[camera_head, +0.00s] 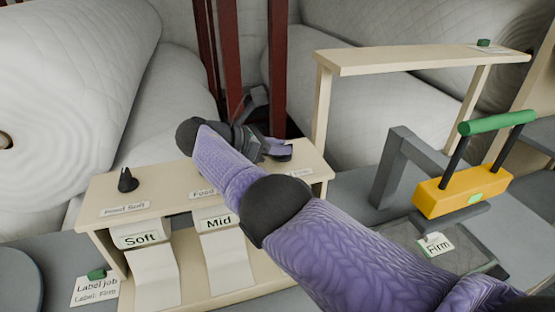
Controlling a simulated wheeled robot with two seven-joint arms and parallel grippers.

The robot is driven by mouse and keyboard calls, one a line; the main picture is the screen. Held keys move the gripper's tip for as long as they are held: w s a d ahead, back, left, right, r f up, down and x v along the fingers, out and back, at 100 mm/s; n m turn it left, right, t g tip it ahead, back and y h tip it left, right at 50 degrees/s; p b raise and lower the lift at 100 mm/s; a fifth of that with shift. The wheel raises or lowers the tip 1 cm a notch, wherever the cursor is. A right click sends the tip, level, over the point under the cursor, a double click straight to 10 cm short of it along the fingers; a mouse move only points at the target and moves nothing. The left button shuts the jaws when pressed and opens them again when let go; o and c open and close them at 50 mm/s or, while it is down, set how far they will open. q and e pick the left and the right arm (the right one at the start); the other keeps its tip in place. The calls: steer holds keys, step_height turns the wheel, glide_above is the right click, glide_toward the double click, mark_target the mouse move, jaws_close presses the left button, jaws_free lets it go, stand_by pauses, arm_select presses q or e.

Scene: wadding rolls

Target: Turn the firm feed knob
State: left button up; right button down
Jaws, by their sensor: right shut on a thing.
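The beige feed stand (155,193) has a dark knob (127,180) above its soft feed label. My right arm reaches across the stand from the lower right and covers much of the middle. My right gripper (279,153) is at the stand's right end, just behind a partly covered label (298,174). It is shut at the place of the firm feed knob, which the gripper hides. The middle knob is hidden too. Strips marked Soft (141,238) and Mid (219,223) hang at the front. My left gripper is out of view.
A yellow block with a green handle (463,190) stands at the right, by a grey frame (392,165). A Firm label (437,246) lies below it. A label job card (95,290) is at the lower left. White wadding rolls (85,85) and dark red posts (229,55) stand behind.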

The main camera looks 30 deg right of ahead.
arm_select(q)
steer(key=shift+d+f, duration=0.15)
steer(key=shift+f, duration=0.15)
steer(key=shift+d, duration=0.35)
arm_select(e)
steer(key=c, duration=0.6)
jaws_free()
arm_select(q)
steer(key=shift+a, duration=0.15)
